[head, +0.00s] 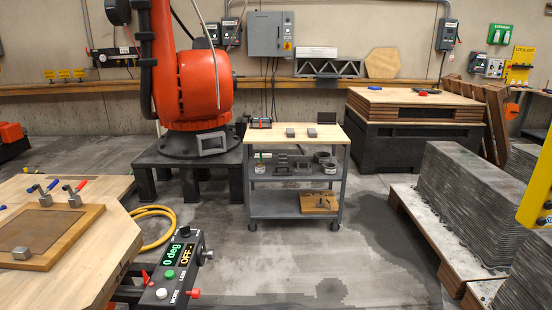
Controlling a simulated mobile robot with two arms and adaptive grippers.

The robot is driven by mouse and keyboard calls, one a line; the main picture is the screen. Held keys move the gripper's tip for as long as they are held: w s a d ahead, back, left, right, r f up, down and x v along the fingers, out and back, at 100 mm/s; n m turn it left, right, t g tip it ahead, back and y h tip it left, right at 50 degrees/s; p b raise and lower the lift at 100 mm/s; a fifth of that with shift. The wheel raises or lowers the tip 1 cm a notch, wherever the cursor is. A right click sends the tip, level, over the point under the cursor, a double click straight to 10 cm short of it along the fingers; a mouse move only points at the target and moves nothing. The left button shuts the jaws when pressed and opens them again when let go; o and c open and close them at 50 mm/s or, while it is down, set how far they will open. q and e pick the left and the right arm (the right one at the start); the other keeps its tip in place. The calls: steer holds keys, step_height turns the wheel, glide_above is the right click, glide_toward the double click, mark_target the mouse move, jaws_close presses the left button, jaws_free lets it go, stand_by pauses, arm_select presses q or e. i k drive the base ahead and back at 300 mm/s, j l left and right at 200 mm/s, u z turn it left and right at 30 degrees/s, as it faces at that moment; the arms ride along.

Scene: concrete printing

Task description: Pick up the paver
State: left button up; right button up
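I cannot tell for certain which thing is the paver. A flat grey-brown slab (42,228) lies inside a wooden frame (88,222) on the light wooden table at the left. Small grey blocks sit on the frame, one of them (21,253) at its near edge. Two small grey blocks, a left one (290,132) and a right one (312,132), lie apart on the top of the cart in the middle. Neither of my grippers is in view.
The grey cart (296,205) stands before a large orange robot arm (193,85). A control box (173,270) reads "0 deg" and "OFF". A yellow hose (158,212) lies on the floor. Stacked grey layered blocks (465,205) on pallets fill the right. The floor before the cart is clear.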

mark_target(291, 133)
steer(key=i+z, duration=0.15)
steer(key=i, duration=0.95)
steer(key=i+z, duration=0.15)
steer(key=i, duration=1)
